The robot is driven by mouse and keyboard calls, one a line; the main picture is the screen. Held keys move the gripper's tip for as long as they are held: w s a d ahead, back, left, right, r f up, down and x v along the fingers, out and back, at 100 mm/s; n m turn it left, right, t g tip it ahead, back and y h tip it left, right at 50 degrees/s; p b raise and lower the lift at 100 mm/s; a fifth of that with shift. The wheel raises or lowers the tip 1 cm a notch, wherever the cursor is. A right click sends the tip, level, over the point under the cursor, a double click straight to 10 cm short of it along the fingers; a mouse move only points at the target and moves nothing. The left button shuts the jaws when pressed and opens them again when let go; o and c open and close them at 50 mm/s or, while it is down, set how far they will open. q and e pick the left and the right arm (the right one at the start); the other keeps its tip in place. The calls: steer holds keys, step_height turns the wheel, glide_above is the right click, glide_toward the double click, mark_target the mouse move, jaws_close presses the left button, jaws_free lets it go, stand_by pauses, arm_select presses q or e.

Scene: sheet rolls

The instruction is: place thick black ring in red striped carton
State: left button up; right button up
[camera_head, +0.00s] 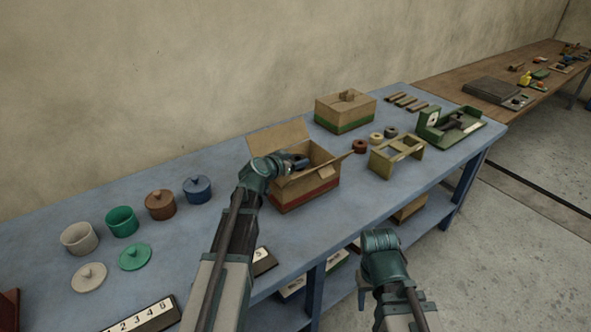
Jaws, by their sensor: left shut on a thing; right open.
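The red striped carton (307,197) stands open on the blue table, a red band around its base and its flaps spread. My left gripper (297,164) is over the carton's opening, shut on a small dark thing that looks like the thick black ring; its shape is mostly hidden by the fingers. I cannot tell whether it touches the carton's inside. My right gripper (363,288) is open and empty, off the table's front edge, its fingers partly hidden by its wrist.
A green striped carton (344,113) stands behind. Clear table lies left of the carton.

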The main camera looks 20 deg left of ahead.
arm_select(q)
steer(key=shift+f+b, duration=0.45)
steer(key=shift+f, duration=0.45)
arm_select(e)
steer(key=shift+f, duration=0.9)
arm_select(q)
steer(key=shift+f+b, duration=0.65)
steer(key=o, duration=1.4)
steer(key=shift+r+p, duration=0.55)
steer(key=shift+p+v, duration=2.4)
steer(key=shift+v, duration=3.7)
arm_select(e)
steer(key=shift+r, duration=2.3)
arm_select(q)
steer(key=shift+r, duration=0.1)
